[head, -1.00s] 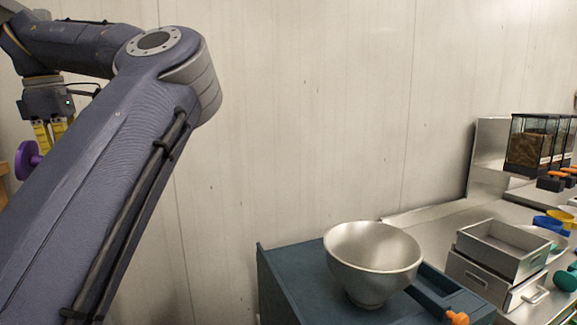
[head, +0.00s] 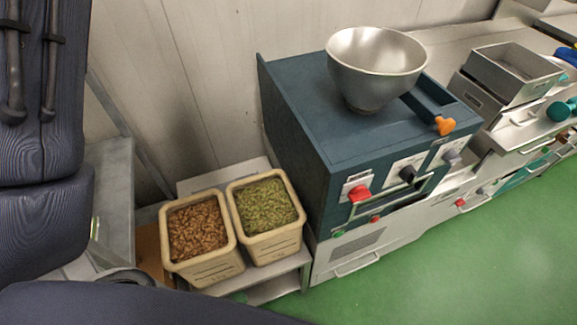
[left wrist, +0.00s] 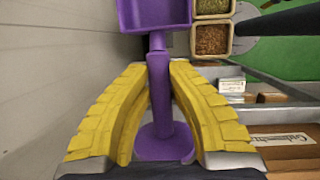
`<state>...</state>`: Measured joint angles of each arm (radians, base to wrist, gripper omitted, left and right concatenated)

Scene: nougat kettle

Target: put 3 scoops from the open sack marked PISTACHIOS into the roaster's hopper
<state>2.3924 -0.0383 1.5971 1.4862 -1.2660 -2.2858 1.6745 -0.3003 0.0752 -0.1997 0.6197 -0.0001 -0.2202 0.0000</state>
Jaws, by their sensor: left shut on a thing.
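My left gripper (left wrist: 158,72) shows in the left wrist view, its yellow fingers shut around the handle of a purple scoop (left wrist: 154,16). The visible part of the scoop's pan looks empty. An open cream container of green nuts (head: 263,251) stands on a low stand in the head view, left of the roaster. The green nuts (head: 265,207) look like pistachios; the marking is too small to read. The green container also shows at the top of the left wrist view, ahead and right of the scoop. The teal roaster (head: 290,110) carries a silver bowl-shaped hopper (head: 365,85).
An open container of brown nuts (head: 205,272) stands left of the green one. A metal tray box (head: 505,85) is right of the roaster. Cartons (left wrist: 285,138) lie at right in the left wrist view. My dark arm links cover the head view's left side.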

